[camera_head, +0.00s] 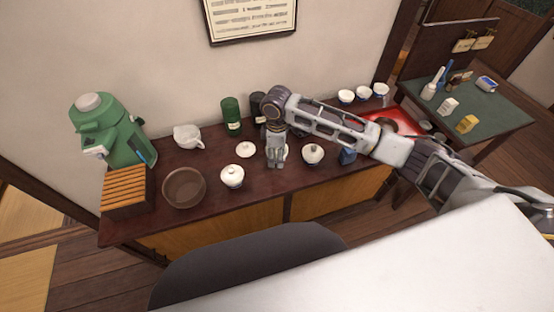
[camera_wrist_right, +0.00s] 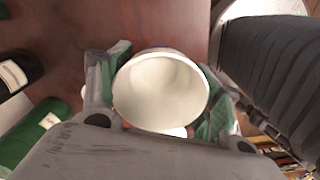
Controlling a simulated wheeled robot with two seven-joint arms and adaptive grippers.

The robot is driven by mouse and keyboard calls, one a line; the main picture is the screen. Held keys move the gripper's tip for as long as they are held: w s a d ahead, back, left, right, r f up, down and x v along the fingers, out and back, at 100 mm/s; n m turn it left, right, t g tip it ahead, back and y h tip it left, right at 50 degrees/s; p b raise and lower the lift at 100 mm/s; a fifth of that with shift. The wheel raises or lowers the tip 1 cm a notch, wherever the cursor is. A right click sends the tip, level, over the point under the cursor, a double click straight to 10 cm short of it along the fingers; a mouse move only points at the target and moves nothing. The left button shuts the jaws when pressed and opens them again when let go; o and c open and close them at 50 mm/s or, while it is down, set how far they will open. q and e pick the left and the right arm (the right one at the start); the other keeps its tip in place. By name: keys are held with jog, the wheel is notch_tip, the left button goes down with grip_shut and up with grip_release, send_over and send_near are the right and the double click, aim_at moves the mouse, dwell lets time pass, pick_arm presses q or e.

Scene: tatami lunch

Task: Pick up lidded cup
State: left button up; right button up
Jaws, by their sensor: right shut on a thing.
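My right gripper (camera_head: 275,162) points down over the dark sideboard. In the right wrist view it is shut on a white round cup (camera_wrist_right: 162,92), with one finger on each side of it. Its pale, hollow-looking inside faces the camera, and I see no lid knob on it. In the head view the gripper mostly hides this cup. A white lidded cup with a knob (camera_head: 232,177) stands to the left of the gripper and nearer the front edge. Another lidded cup (camera_head: 312,154) stands to its right. My left gripper is not in view.
A flat white lid or saucer (camera_head: 245,149) lies just left of the gripper. A green canister (camera_head: 231,115) and a dark one (camera_head: 258,108) stand behind. A brown bowl (camera_head: 184,188), white pitcher (camera_head: 188,137) and green machine (camera_head: 112,130) are at left. A red tray (camera_head: 386,124) is at right.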

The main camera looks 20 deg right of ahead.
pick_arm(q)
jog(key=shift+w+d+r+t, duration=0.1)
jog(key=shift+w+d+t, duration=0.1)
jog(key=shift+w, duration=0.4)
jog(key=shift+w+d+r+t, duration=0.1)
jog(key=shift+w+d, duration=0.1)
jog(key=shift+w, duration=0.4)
